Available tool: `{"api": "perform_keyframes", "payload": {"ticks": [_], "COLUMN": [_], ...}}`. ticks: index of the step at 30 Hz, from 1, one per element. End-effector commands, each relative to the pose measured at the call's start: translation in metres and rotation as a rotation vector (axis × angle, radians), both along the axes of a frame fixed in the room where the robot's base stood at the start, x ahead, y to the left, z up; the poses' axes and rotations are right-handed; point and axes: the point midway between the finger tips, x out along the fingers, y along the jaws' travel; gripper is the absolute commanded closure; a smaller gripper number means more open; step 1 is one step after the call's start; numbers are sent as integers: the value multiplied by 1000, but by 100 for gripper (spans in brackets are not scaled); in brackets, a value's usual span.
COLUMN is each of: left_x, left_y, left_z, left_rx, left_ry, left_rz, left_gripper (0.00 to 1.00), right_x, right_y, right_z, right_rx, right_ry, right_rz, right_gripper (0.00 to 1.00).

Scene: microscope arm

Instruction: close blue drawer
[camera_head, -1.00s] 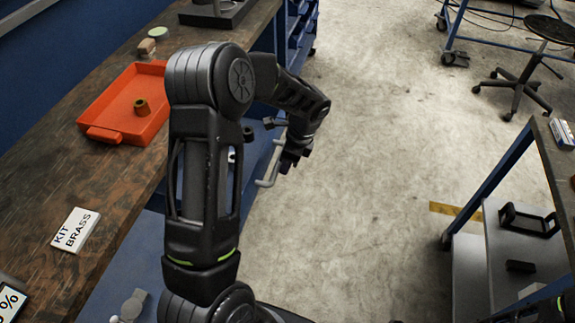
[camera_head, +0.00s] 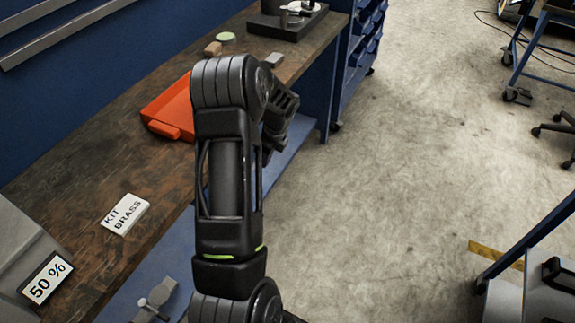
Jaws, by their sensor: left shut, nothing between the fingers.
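My left arm rises through the middle of the view and bends down past the bench front. Its left gripper (camera_head: 267,156) is mostly hidden behind my own arm; it is shut, with nothing seen in it. A blue surface (camera_head: 290,158) shows beside it, below the bench top. I cannot tell whether this is the blue drawer or a lower shelf. No drawer handle is visible, and the drawer's opening is hidden. My right gripper is not in view.
The wooden bench (camera_head: 75,180) carries an orange tray (camera_head: 170,105), a KIT BRASS label (camera_head: 125,213) and a 50 % sign (camera_head: 45,278). A grey metal part (camera_head: 157,300) is at the lower left. Blue shelving (camera_head: 360,40) stands beyond. The floor on the right is mostly clear.

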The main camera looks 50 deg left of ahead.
Motion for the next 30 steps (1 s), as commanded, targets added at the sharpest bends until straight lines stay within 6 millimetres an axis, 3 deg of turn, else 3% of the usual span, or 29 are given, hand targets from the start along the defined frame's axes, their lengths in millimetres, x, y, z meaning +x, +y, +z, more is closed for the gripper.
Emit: {"api": "perform_keyframes", "payload": {"ticks": [3, 9, 24, 30], "left_x": [-8, -13, -15, -9], "left_y": [21, 37, 44, 36], "left_z": [1, 0, 1, -1], "left_rx": [2, 1, 8, 8], "left_ry": [0, 0, -1, -1], "left_rz": [5, 2, 2, 0], "left_gripper": [100, 100, 100, 100], "right_x": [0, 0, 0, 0], "right_y": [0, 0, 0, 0], "right_z": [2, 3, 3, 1], "right_rx": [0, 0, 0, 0], "right_ry": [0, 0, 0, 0], "right_rz": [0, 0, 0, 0], "right_gripper": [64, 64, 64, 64]}}
